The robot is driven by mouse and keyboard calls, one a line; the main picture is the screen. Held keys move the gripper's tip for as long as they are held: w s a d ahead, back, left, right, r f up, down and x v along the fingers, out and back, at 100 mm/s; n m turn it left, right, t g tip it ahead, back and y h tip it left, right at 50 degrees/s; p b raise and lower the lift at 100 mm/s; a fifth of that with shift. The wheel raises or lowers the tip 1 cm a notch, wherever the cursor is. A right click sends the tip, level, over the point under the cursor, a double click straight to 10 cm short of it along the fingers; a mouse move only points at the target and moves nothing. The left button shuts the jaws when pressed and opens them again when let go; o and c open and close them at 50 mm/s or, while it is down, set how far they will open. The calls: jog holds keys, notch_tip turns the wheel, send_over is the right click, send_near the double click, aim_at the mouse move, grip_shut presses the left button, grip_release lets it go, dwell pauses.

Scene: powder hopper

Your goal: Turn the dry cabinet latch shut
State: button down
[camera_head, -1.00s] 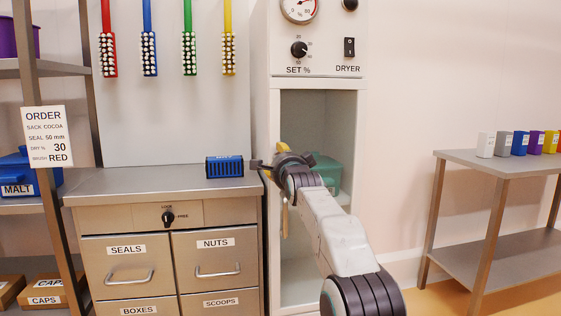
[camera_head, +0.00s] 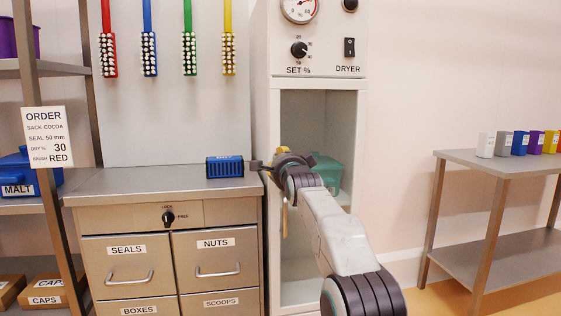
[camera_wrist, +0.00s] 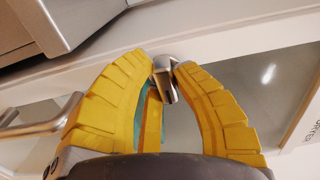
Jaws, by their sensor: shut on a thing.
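The dry cabinet (camera_head: 273,110) is the tall white unit in the middle of the head view. My gripper (camera_wrist: 165,66) reaches its front at the left side, partly hiding it in the head view. In the wrist view, the yellow fingers close around a small metal latch (camera_wrist: 166,84), with the lever between the fingertips and its round pivot just beyond. A grey glass-like pane (camera_wrist: 270,75) with a bright glare lies beside the latch. In the head view, my gripper and arm hide the latch, so its angle against the frame cannot be told there.
A teal box (camera_head: 326,172) stands inside the cabinet. A drawer handle (camera_wrist: 35,125) shows close in the wrist view. A side table (camera_head: 500,163) stands right.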

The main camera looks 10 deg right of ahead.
jog(key=n+p, duration=0.2)
jog(key=p, duration=0.1)
jog(key=shift+r, duration=0.25)
jog(key=shift+d+f+n+p, duration=0.1)
jog(key=shift+f+n+p, duration=0.15)
jog(key=shift+n+p, duration=0.65)
jog(key=shift+b, duration=0.3)
jog(key=c, duration=1)
grip_release()
jog(key=shift+s, duration=6)
jog(key=shift+o, duration=0.3)
